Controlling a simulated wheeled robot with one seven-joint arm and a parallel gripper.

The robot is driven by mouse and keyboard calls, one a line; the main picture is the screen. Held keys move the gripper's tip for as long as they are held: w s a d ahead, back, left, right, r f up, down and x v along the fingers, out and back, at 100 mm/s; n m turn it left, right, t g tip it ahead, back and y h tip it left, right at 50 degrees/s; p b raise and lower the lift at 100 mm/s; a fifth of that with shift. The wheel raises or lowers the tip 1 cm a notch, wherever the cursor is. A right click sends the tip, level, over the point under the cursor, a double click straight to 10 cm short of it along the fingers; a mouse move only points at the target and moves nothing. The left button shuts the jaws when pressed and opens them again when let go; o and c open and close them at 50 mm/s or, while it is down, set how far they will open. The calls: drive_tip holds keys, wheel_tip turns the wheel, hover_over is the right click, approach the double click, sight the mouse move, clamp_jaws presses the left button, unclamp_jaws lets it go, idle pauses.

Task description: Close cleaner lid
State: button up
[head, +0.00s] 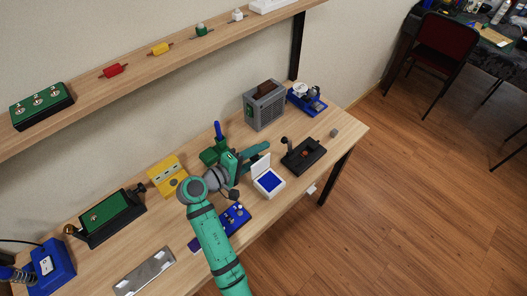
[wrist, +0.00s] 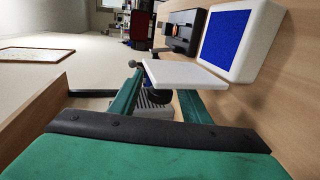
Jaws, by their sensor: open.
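The cleaner is a small white box with a blue pad, on the bench right of my gripper in the head view; its white base (head: 272,191) shows there, and also at upper right in the wrist view (wrist: 263,60). Its white lid (head: 260,166) stands open, raised on the side toward my gripper; it also shows in the wrist view (wrist: 185,75). My gripper (head: 252,158) is open and empty, close beside the lid. In the wrist view my gripper (wrist: 160,80) has its fingers apart, and the lid hides the tip of the right finger. I cannot tell whether they touch.
A black joystick box (head: 303,155) stands right of the cleaner. A grey slotted box (head: 264,106) is behind, with a blue device (head: 306,99) beside it. A blue panel (head: 235,217) and yellow box (head: 167,176) lie left. The bench's front edge is close to the cleaner.

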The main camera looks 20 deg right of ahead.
drive_tip(key=shift+x, duration=1)
clamp_jaws()
